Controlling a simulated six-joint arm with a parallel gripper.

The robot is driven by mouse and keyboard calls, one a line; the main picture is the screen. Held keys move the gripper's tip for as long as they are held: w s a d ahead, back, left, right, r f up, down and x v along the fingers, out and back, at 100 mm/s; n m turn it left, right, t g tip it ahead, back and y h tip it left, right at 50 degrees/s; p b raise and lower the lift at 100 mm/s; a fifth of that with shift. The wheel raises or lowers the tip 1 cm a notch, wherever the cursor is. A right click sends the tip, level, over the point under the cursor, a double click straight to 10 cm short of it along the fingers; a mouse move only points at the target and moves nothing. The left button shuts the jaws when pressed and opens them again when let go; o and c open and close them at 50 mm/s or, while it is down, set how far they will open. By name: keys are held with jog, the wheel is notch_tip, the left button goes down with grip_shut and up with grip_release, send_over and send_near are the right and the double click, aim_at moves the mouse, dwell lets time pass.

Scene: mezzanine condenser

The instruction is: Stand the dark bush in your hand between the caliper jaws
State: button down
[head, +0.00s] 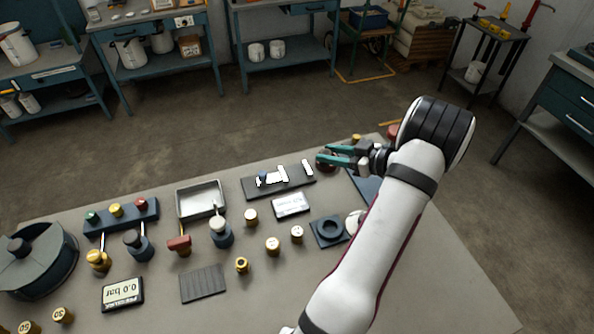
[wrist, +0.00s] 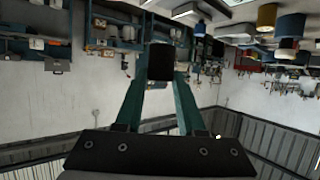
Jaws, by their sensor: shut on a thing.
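My gripper (head: 324,156) has teal fingers and reaches left, level, above the back right part of the bench. In the wrist view its fingers (wrist: 161,82) are closed on the dark bush (wrist: 161,61), a short black cylinder at their tips. In the head view the bush is hard to tell from the dark parts around the fingertips. A dark plate (head: 250,190) with white pieces (head: 282,173) lies left of and below the gripper in the picture. These white pieces look like the caliper and its jaws, with a small blue part (head: 263,178); the gap is too small to judge.
A metal tray (head: 201,188) lies left of the dark plate. A white display (head: 290,205) lies in front of it. A dark square block with a ring (head: 330,230) and several brass weights (head: 273,246) stand nearer.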

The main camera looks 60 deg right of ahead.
jog(key=x, duration=0.3)
jog(key=f+x, duration=0.1)
jog(key=x, duration=0.2)
jog(key=a+x, duration=0.1)
jog(key=x, duration=0.3)
jog(key=shift+s+f, duration=0.15)
jog(key=shift+f, duration=0.05)
notch_tip(320, 180, down, 4)
jog(key=shift+f, duration=0.1)
jog(key=shift+f, duration=0.1)
jog(key=c, duration=0.5)
grip_release()
